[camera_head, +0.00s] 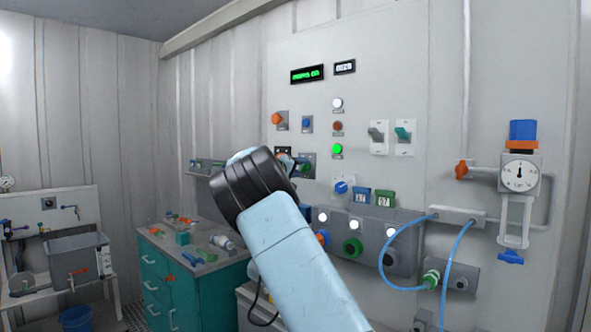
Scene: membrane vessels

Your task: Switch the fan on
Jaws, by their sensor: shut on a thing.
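The white wall panel (355,85) carries several knobs, lamps and switches; labels are too small to read, so I cannot tell which is the fan's. My blue arm with its black wrist joint reaches up to it from below. My gripper (288,163) is mostly hidden behind that joint; only a small part shows, shut at a small panel knob (304,167) with a green part on a grey plate. The exact grip is hidden. To the right, a grey lever switch (376,135) and a teal lever switch (403,133) stand on white plates.
An orange knob (278,119), a lit green lamp (337,149) and a green display (307,74) are above. A grey box (375,238) with lamps and a blue hose (394,258) juts out below. A teal cabinet (180,280) stands left, a gauge (519,174) right.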

